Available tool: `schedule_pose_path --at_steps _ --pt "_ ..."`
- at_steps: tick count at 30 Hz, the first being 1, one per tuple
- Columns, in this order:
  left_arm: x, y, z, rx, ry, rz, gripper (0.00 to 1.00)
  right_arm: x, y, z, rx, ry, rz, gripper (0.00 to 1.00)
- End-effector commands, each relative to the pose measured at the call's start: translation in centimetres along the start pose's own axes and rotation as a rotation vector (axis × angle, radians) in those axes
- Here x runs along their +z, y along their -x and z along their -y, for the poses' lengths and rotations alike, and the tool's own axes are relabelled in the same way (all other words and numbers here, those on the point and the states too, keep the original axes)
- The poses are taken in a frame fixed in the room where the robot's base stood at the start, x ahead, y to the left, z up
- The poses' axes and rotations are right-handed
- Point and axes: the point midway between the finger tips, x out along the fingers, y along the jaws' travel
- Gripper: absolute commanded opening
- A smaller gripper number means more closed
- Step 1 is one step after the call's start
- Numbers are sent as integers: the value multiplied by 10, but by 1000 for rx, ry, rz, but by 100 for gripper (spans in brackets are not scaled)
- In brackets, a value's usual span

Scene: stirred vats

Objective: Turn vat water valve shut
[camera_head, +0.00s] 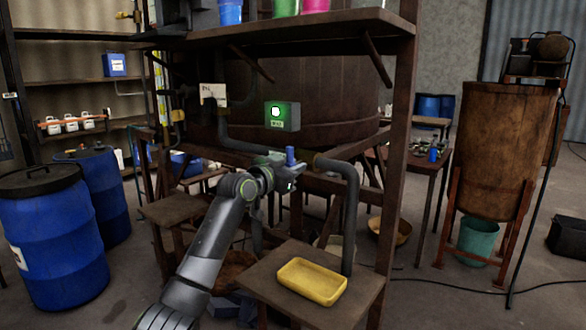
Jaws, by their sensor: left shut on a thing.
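The large brown vat (318,90) stands behind a wooden frame in the middle of the view. A grey pipe (350,200) runs along its front and bends down at the right. The water valve's blue handle (290,154) stands upright on this pipe. My left arm reaches up from the bottom, and my left gripper (288,172) is shut on the valve handle. The fingers and the lower part of the handle are small and partly hidden by my wrist. My right gripper is not in view.
A green-lit box (282,116) is above the valve. A yellow tray (312,281) sits on a low wooden stand (258,283) below. A wooden post (395,170) rises right of the pipe. Blue barrels (55,240) stand at the left. A brown tank (497,150) stands at the right.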

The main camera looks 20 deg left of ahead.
Motion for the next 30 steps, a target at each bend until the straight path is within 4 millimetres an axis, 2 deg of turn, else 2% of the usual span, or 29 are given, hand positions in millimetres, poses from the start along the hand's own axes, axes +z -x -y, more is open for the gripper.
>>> schedule_pose_path --at_steps 8,9,13,23,30 --pt "0 0 1 -2 -5 0 0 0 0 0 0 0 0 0" --pt "0 0 1 -2 -5 0 24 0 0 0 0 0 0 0" --pt "0 0 1 -1 -3 0 41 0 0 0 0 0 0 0" --pt "0 2 0 -1 -2 0 41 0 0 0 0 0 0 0" --pt "1 23 1 -2 -4 -1 41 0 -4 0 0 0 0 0"
